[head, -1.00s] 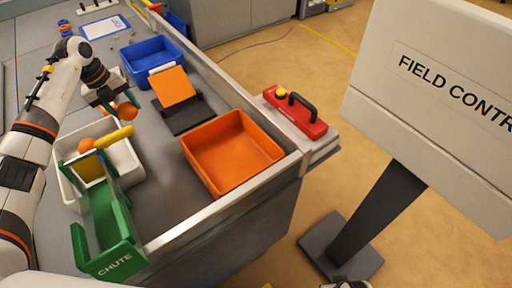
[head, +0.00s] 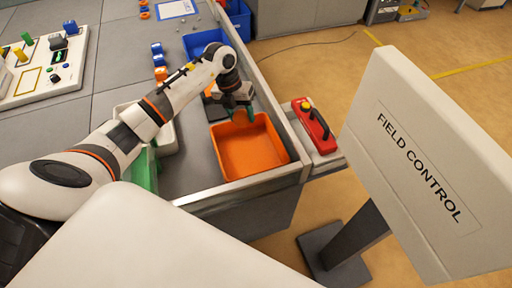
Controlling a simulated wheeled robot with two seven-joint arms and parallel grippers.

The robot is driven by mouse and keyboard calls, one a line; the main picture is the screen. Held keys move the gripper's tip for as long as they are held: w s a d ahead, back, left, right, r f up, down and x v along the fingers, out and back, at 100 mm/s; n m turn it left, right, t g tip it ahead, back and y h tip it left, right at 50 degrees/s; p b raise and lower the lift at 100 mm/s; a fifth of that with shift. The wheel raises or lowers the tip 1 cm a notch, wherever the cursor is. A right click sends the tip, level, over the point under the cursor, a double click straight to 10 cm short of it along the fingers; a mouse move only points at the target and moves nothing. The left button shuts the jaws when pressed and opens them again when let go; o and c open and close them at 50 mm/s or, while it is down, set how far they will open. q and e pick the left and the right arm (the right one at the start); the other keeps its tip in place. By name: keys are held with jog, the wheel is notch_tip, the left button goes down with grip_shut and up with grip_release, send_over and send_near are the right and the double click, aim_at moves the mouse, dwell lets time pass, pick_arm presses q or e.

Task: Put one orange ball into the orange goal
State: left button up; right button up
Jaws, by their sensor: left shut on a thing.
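The orange goal (head: 258,162) is an open orange bin on the table in the middle of the head view. My left gripper (head: 241,112) is above the far edge of the goal, pointing down. It is shut on an orange ball (head: 241,118), which is partly hidden by the fingers and blends with the orange bin behind it. The white bin (head: 166,140) is mostly hidden behind my left arm. My right gripper is not in view.
A blue bin (head: 204,41) stands behind the goal. A red box with a black handle (head: 314,127) sits to its right. A green chute (head: 144,168) is mostly hidden by my arm. A FIELD CONTROL sign (head: 425,160) stands at the right.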

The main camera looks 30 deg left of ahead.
pick_arm(q)
notch_tip(320, 180, down, 6)
jog(key=b, duration=0.4)
jog(key=shift+a, duration=0.1)
jog(key=o, duration=1.1)
jog(key=shift+c, duration=0.2)
jog(key=shift+r, duration=0.15)
jog(key=v, duration=1.1)
jog(key=shift+r+b, duration=0.4)
jog(key=shift+f, duration=0.1)
